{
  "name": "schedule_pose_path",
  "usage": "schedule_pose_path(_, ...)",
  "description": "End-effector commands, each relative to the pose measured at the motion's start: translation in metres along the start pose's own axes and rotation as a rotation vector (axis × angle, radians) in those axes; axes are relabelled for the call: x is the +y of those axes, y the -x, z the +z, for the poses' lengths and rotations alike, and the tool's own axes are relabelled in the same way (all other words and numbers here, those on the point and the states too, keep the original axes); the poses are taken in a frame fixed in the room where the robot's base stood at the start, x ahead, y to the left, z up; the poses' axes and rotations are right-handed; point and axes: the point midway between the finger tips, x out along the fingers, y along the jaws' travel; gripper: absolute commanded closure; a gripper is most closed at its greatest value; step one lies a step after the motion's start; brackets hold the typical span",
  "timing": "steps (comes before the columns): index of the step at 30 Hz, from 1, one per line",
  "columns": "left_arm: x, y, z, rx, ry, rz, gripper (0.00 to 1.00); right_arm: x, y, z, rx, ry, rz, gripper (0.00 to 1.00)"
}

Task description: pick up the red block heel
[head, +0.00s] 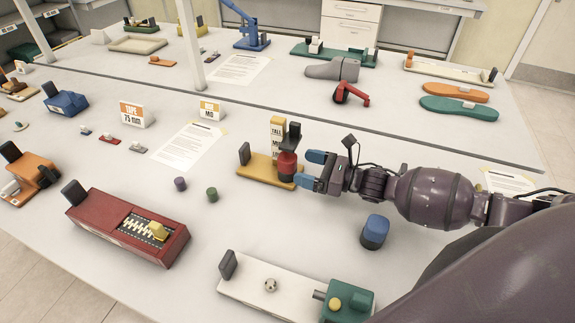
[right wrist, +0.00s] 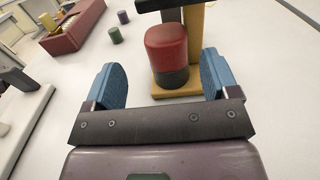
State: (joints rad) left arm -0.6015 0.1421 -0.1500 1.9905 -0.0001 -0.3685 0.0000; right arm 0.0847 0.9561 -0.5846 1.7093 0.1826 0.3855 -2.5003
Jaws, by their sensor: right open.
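The red block heel (head: 287,165) is a short red cylinder with a dark lower end, standing upright on the yellow-brown base of a small test stand (head: 258,169). It also shows in the right wrist view (right wrist: 166,47), between and beyond the fingertips. My right gripper (head: 311,169) is open, with blue fingers, just to the right of the heel. In the right wrist view the gripper (right wrist: 162,85) has clear gaps to the heel on both sides. The stand's dark arm is above the heel. My left gripper is not in view.
A blue block heel (head: 375,231) stands on the table below my right forearm. Small purple (head: 180,184) and green (head: 212,194) cylinders stand left of the stand. A red box fixture (head: 130,226) and a white fixture with a green block (head: 347,300) lie nearer.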

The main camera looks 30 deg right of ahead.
Motion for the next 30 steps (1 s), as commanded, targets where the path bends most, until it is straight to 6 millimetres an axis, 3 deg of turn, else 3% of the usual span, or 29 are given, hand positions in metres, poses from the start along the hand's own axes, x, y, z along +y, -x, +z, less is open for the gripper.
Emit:
schedule_pose_path(12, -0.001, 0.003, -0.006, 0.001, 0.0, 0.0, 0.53, -0.007, -0.044, -0.005, -0.001, 0.0, 0.0, 0.19)
schedule_pose_path(22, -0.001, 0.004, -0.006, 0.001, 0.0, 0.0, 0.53, -0.006, -0.049, -0.006, 0.0, 0.001, 0.0, 0.19)
schedule_pose_path(23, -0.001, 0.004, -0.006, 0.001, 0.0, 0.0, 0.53, -0.006, -0.049, -0.006, 0.0, 0.001, 0.0, 0.21)
schedule_pose_path(30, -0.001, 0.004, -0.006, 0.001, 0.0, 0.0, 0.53, -0.007, -0.049, -0.006, 0.0, 0.0, 0.0, 0.58)
